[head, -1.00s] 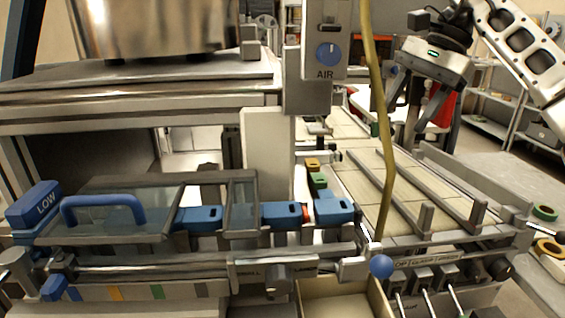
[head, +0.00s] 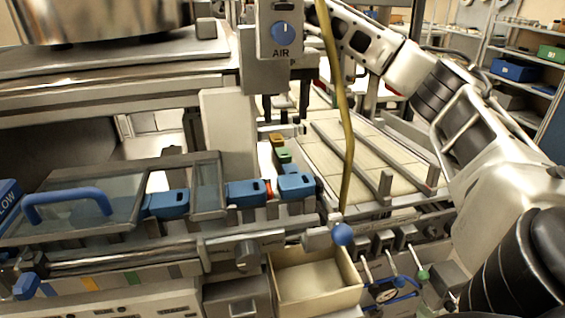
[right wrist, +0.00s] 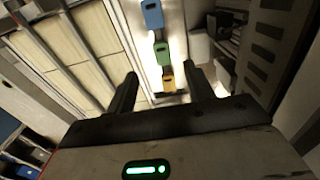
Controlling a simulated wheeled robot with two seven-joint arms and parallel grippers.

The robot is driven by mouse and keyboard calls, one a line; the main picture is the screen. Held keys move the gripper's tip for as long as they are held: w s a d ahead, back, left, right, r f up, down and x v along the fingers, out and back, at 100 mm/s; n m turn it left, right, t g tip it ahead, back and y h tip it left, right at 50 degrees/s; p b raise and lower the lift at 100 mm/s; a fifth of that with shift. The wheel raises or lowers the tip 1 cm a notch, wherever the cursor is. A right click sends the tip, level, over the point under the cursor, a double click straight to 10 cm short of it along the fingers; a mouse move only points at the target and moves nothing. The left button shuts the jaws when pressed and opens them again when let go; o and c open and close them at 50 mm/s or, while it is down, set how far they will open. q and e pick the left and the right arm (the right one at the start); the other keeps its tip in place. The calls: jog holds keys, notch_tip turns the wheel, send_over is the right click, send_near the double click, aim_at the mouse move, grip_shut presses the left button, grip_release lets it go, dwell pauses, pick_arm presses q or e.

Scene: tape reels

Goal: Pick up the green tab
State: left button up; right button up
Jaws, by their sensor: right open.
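The green tab (head: 284,155) sits in a row in the middle of the head view, between an orange tab (head: 277,139) behind it and a blue tab (head: 296,184) in front. In the right wrist view the green tab (right wrist: 163,53) lies beyond the fingertips, with the orange tab (right wrist: 168,82) between the fingers in the picture. My right gripper (head: 286,102) is open and empty, partly hidden behind the AIR box. Its two dark fingers show in the right wrist view (right wrist: 164,88). My left gripper is not in view.
The AIR box (head: 281,30) and a yellow hose (head: 346,120) hang close to the row. A slatted bed with metal rails (head: 375,165) lies to the right. An open cream bin (head: 312,285) is below. More blue tabs (head: 246,193) sit left.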

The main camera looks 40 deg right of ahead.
aim_at(285, 154)
notch_tip(285, 154, down, 9)
jog(key=shift+p, duration=0.5)
jog(key=shift+c, duration=0.3)
jog(key=c, duration=1)
